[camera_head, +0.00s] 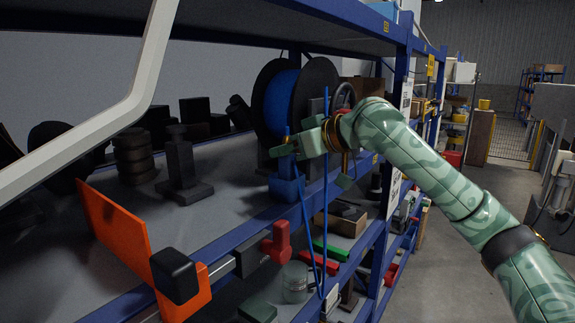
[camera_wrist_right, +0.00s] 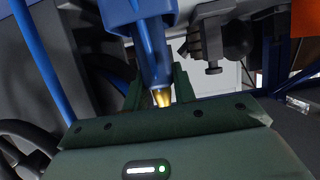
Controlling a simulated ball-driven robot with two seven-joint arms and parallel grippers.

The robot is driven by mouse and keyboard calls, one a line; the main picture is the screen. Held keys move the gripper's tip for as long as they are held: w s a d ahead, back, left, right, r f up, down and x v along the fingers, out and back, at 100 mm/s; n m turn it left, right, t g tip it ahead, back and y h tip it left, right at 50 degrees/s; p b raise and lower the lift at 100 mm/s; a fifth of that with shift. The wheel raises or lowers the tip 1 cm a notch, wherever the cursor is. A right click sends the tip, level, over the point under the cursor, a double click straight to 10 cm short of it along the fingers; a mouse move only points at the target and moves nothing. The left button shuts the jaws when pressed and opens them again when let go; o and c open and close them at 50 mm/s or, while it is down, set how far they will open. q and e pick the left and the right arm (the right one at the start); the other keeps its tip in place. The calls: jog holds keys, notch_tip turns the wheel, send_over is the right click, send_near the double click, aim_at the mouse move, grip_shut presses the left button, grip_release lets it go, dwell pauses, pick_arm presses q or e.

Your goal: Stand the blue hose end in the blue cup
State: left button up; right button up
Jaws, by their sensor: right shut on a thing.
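My right gripper (camera_head: 288,147) reaches in from the right over the shelf and is shut on the blue hose end (camera_wrist_right: 152,55). The hose end is a blue rod with a brass tip, which shows in the right wrist view. The blue cup (camera_head: 287,187) stands on the shelf edge directly below the fingers. Its blue rim (camera_wrist_right: 112,14) seems to show at the top of the wrist view. The hose end lines up with the cup; I cannot tell how deep it sits. My left gripper is not in view.
A black reel of blue hose (camera_head: 281,98) stands behind the cup. Blue hose (camera_head: 326,215) hangs in front of the shelf edge. A black stand (camera_head: 181,168), an orange plate (camera_head: 118,232) and a red clamp (camera_head: 278,243) are to the left and below. The aisle at right is open.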

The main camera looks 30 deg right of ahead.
aim_at(294, 162)
jog(key=shift+w+f, duration=0.1)
jog(key=shift+f, duration=1.6)
jog(key=shift+f, duration=0.15)
jog(key=o, duration=1)
jog(key=shift+r, duration=0.2)
jog(key=b+v, duration=0.2)
jog(key=v, duration=1)
jog(key=shift+b, duration=0.35)
